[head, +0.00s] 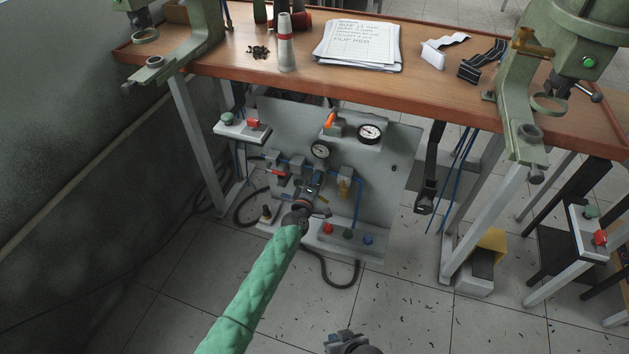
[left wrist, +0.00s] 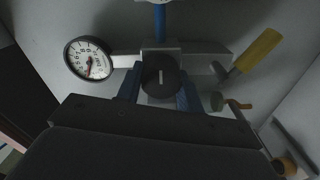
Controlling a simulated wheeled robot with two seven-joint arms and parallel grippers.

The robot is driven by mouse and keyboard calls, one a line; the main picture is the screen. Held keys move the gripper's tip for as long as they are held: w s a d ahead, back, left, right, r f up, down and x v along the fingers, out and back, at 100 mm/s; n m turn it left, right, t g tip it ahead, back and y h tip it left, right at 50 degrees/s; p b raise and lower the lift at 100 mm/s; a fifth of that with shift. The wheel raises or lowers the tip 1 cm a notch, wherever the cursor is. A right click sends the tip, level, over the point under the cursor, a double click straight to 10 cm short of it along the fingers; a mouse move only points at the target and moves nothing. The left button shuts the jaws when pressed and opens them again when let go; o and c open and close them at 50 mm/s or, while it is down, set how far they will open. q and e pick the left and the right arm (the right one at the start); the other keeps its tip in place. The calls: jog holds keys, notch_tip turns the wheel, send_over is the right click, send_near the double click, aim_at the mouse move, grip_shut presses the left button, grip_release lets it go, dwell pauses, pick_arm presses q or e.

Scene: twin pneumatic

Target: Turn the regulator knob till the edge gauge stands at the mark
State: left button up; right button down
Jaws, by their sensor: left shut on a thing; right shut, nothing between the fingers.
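The dark round regulator knob (left wrist: 161,77), with a pale line on its face, sits between the blue fingers of my left gripper (left wrist: 160,92), which is shut on it. In the head view my left gripper (head: 312,184) reaches the panel and hides the knob. A round white gauge (left wrist: 90,60) with a red needle pointing down is left of the knob in the wrist view. In the head view one gauge (head: 320,150) is just above my gripper, and another gauge (head: 369,133) is at the panel's top edge. Their readings and any mark are too small to tell. My right gripper (head: 350,342) is shut and empty at the bottom edge.
The grey panel (head: 385,178) hangs under the wooden bench (head: 222,60). A yellow handle (left wrist: 259,50) is right of the knob. Floor right of the panel is open up to the bench leg.

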pick_arm(q)
jog(key=shift+f, duration=0.1)
dwell(0.3)
jog(key=o, duration=1)
jog(key=shift+s, duration=0.1)
jog(key=v, duration=0.7)
jog(key=shift+s, duration=0.3)
jog(key=shift+a, duration=0.1)
